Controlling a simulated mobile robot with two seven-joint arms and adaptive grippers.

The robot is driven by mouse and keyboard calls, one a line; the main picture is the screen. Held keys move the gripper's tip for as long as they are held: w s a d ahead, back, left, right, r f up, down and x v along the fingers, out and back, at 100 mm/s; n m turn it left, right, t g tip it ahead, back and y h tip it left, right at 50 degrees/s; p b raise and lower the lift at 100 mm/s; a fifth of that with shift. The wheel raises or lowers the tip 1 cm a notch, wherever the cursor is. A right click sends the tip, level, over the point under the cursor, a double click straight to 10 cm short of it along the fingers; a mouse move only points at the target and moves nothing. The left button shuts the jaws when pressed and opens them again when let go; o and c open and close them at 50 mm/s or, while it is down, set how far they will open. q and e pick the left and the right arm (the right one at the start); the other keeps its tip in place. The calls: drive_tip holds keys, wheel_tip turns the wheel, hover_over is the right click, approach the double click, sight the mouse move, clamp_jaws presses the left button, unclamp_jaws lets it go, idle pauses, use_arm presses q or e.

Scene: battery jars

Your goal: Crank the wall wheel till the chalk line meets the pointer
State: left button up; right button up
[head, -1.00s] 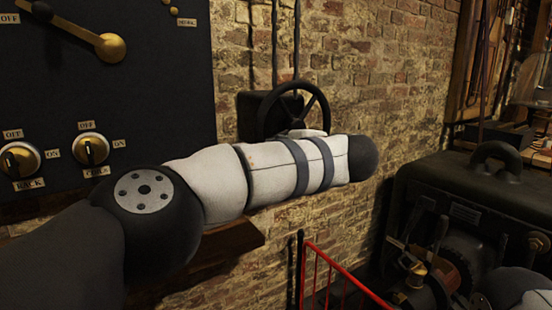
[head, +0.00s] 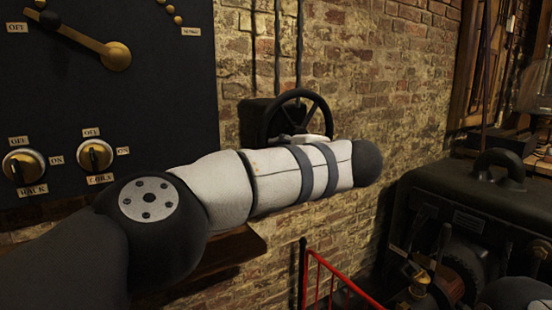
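The black wall wheel (head: 326,112) sits on a dark box (head: 254,121) on the brick wall, at the middle of the head view. My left arm reaches across from the left in front of the wheel's lower part. A small pale piece shows at the wheel's lower rim, just above my arm; I cannot tell what it is. My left gripper is hidden behind the arm, so its hold on the wheel cannot be seen. No chalk line or pointer on the wheel can be made out. My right gripper is not in view.
A black panel (head: 150,110) with a brass lever (head: 117,56) and two brass knobs (head: 95,155) is at left. A wooden ledge (head: 232,247) lies below my arm. A dark machine (head: 455,200) and a red rail (head: 340,275) stand at lower right.

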use_arm(q)
drive_tip(key=v, duration=1.2)
